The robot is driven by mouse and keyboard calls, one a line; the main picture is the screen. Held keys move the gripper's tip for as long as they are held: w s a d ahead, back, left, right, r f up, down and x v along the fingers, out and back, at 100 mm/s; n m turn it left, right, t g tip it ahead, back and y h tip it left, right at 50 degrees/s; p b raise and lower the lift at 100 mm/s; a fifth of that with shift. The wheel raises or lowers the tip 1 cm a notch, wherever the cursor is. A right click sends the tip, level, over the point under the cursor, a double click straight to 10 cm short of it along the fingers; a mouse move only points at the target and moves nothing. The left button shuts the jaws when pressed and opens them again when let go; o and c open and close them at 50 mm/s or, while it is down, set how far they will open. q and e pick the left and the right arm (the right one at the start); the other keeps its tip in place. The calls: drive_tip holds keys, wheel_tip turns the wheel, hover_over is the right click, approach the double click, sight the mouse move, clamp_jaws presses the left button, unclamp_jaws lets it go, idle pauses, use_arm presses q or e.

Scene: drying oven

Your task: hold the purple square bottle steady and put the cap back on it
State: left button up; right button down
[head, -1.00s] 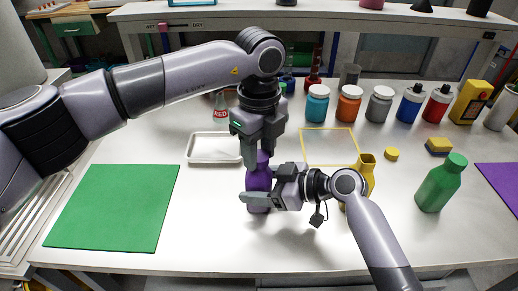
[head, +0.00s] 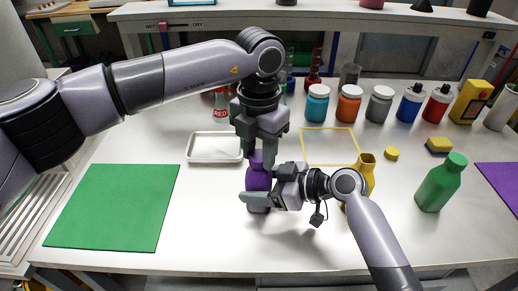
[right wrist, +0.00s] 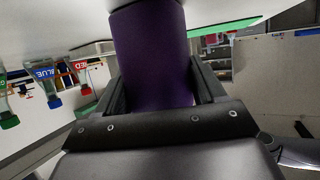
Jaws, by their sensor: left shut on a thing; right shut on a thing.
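The purple square bottle (head: 258,178) stands upright on the white table near the middle of the head view. It also fills the middle of the right wrist view (right wrist: 152,55). My right gripper (head: 262,197) is shut on the bottle's body from the right, with a finger on each side. My left gripper (head: 260,150) points straight down over the bottle's top and is shut at the neck. The cap is largely hidden between its fingers, so I cannot tell how it sits on the neck.
A yellow bottle (head: 367,170) stands close behind my right wrist. A green bottle (head: 440,185) stands at the right, a white tray (head: 214,160) behind left, a green mat (head: 115,208) at the left. Several jars and bottles line the back right. The table in front is clear.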

use_arm(q)
drive_tip(key=m, duration=1.5)
drive_tip(key=shift+m, duration=0.4)
drive_tip(key=m, duration=0.5)
drive_tip(key=o, duration=1.2)
drive_tip(key=shift+o, duration=0.2)
wheel_tip(320, 180, up, 12)
